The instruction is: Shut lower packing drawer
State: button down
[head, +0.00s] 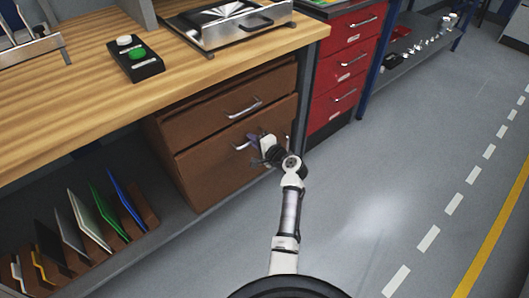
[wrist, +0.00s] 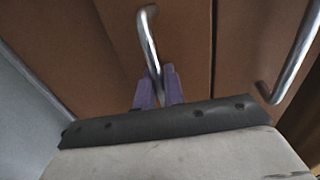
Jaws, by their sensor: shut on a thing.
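The lower packing drawer (head: 205,172) is the lower of two brown drawers under the wooden bench. Its front stands close to the line of the upper drawer front (head: 207,117); I cannot tell exactly how far out it is. My gripper (head: 257,146) is at the lower drawer's front, in the head view partly hiding its metal handle (head: 242,146). In the wrist view, the purple fingers of my gripper (wrist: 158,88) are shut on the lower drawer's handle (wrist: 148,35). The upper drawer's handle (wrist: 290,60) is to the right there, clear of the fingers.
A red drawer cabinet (head: 337,85) stands right of the brown drawers. A rack of upright coloured folders (head: 105,215) is on the shelf at lower left. A button box (head: 136,60) and a metal tray (head: 228,25) are on the bench (head: 60,95). The grey floor (head: 380,190) on the right is clear.

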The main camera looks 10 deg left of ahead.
jog(key=shift+w+a+r, duration=0.1)
jog(key=shift+w+a, duration=0.6)
jog(key=shift+a, duration=0.15)
jog(key=c, duration=1.6)
grip_release()
jog(key=shift+a, duration=0.15)
jog(key=shift+c, duration=0.2)
jog(key=p+v, duration=0.5)
jog(key=v, duration=0.8)
jog(key=shift+s+d, duration=0.2)
jog(key=shift+d, duration=0.15)
